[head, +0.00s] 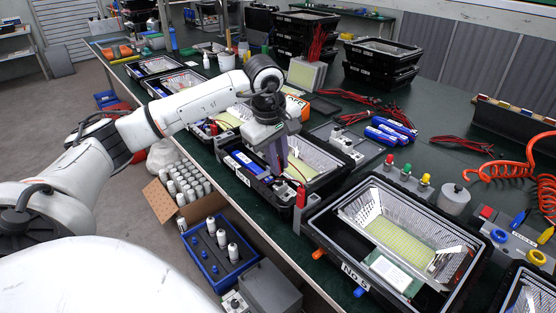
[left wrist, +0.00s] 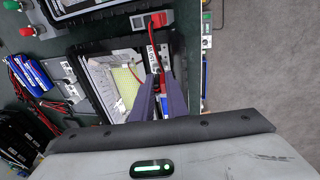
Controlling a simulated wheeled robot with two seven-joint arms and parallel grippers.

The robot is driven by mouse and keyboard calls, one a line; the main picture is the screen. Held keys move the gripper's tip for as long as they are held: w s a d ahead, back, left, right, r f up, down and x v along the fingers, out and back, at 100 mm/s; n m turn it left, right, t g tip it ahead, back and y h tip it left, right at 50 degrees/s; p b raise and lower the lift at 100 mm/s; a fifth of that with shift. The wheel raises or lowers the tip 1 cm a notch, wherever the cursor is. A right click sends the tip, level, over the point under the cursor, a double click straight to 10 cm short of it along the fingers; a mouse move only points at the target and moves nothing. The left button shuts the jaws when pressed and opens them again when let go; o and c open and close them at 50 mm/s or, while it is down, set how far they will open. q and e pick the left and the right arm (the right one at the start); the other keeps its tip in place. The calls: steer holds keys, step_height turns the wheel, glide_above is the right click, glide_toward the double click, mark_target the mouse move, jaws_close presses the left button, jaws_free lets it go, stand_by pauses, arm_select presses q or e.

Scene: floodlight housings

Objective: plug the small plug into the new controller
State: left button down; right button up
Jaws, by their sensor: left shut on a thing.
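My left gripper (head: 281,172) reaches down into a black floodlight housing (head: 327,188) in the middle of the bench. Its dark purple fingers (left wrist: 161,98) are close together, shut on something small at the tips. A red cable (left wrist: 153,58) runs from a red block beside the housing to the fingertips; the plug itself is hidden between the fingers. Dark and blue-and-white parts (head: 242,160), perhaps the controller, lie at the near side of this housing. I cannot tell whether the plug touches them. My right gripper is not in view.
The red block (head: 301,196) stands between this housing and the housing marked NO.5 (head: 317,229). Blue-and-white packs (head: 391,130) lie behind. Stacked black housings (head: 382,62) stand farther back. A blue crate (head: 216,262) with bottles stands below the bench's front edge.

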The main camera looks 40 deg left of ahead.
arm_select(q)
steer(key=f, duration=0.1)
steer(key=f+h+b, duration=0.1)
steer(key=f, duration=0.1)
steer(key=shift+w, duration=0.35)
steer(key=shift+b+x, duration=0.7)
steer(key=shift+x, duration=0.05)
steer(key=shift+w+f+b, duration=0.2)
steer(key=shift+f+b, duration=0.2)
steer(key=shift+f, duration=0.25)
steer(key=shift+w+f, duration=0.1)
steer(key=shift+f, duration=0.25)
steer(key=shift+b+x, duration=0.55)
steer(key=shift+x, duration=0.4)
steer(key=c, duration=1.7)
jaws_free()
